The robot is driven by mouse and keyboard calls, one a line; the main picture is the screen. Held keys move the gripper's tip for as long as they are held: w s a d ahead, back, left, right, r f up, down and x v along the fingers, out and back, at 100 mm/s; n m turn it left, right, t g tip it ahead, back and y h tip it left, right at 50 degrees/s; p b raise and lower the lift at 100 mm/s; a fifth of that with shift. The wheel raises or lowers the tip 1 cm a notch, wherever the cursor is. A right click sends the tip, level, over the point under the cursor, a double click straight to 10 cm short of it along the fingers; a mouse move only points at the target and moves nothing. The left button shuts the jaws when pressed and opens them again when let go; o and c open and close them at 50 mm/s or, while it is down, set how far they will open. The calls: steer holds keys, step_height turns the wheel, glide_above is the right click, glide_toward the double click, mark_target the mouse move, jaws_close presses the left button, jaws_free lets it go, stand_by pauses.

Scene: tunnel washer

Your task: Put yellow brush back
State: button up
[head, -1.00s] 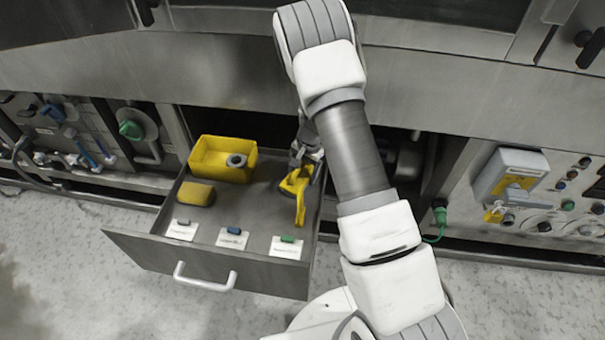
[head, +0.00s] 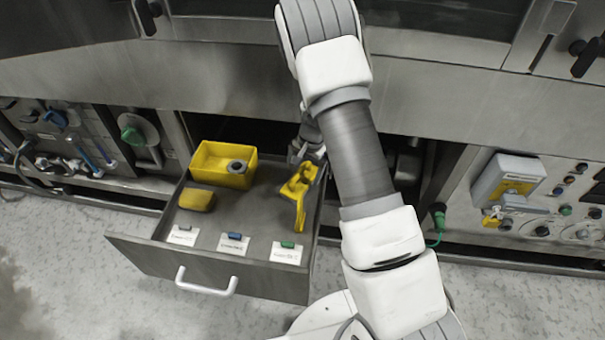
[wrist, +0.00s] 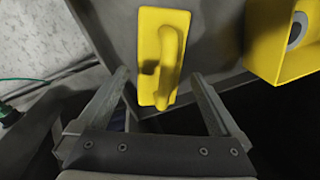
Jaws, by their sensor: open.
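The yellow brush (head: 300,188), with a raised handle, lies at the right side of the open drawer (head: 258,213) in the head view. It also shows in the wrist view (wrist: 161,60), lying flat with its handle up. My gripper (wrist: 160,78) is open; its two fingers stand on either side of the brush's near end, with gaps, and do not hold it. In the head view my gripper (head: 303,152) is at the drawer's back right, partly hidden by my arm.
A yellow bin (head: 209,175) with a grey ring stands in the drawer's back left. A yellow block (head: 196,199) lies in front of it. Three labelled cards with small coloured pieces line the drawer front. The drawer's middle is clear. The machine front overhangs the drawer's back.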

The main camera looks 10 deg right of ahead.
step_height(320, 180, up, 9)
steer(key=s+p, duration=0.1)
steer(key=p, duration=0.1)
step_height(320, 180, up, 10)
steer(key=n, duration=0.2)
glide_above(308, 181)
steer(key=s+a, duration=0.2)
steer(key=s+a+r+n+t+y, duration=0.1)
steer(key=s+r+n+t, duration=0.1)
steer(key=s+r, duration=0.7)
steer(key=s+r+n+t+h, duration=0.1)
steer(key=s+r+n, duration=0.1)
steer(key=s+r, duration=0.3)
steer(key=s+d+r+n+t+h, duration=0.1)
steer(key=s+r+n, duration=0.2)
steer(key=s, duration=0.8)
step_height(308, 181, up, 3)
steer(key=shift+s+d+f, duration=0.2)
steer(key=shift+s+d, duration=0.05)
step_height(308, 181, up, 20)
steer(key=p, duration=2)
steer(key=shift+r+p, duration=0.15)
steer(key=shift+p, duration=0.15)
